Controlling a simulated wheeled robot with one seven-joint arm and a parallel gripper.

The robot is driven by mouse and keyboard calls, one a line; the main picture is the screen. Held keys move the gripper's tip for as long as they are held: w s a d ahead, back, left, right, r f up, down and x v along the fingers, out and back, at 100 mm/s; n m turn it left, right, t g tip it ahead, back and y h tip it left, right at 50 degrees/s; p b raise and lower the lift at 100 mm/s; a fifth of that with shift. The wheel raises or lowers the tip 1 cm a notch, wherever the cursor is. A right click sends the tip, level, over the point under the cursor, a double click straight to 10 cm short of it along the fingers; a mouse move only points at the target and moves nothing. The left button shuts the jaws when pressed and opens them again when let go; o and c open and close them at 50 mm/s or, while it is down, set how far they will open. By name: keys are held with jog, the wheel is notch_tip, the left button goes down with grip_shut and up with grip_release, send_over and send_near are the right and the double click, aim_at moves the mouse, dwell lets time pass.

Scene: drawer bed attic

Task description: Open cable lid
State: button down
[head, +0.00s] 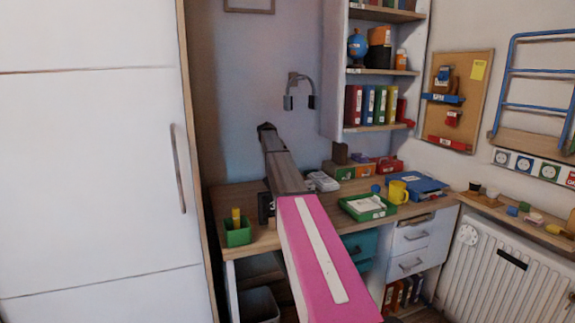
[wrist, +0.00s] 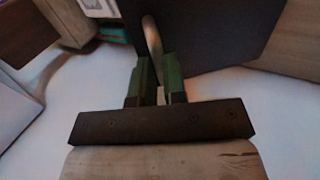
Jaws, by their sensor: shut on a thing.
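In the wrist view, my gripper (wrist: 158,72) has its two green fingers close together on the lower end of a pale, curved handle (wrist: 152,38). The handle stands against a large dark panel (wrist: 205,35), which looks like the cable lid and sits tilted in the picture. I cannot tell how far the lid is lifted. In the head view my arm reaches over the desk (head: 232,190), and my gripper is hidden behind it. The lid is not clearly seen there.
On the desk are a green pen cup (head: 238,234), a green tray (head: 367,208), a yellow mug (head: 397,191) and a blue case (head: 417,184). A shelf (head: 375,72) hangs above. A white wardrobe (head: 95,180) stands left, and a radiator (head: 510,270) is at right.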

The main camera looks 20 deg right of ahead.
jog(key=a+r+h, duration=0.2)
jog(key=a+h, duration=0.4)
jog(key=a, duration=0.4)
jog(key=shift+s+a+r, duration=0.15)
jog(key=shift+s+r, duration=0.05)
jog(key=c, duration=1.2)
grip_release()
jog(key=shift+f, duration=0.1)
jog(key=shift+o, duration=0.2)
jog(key=v, duration=1.1)
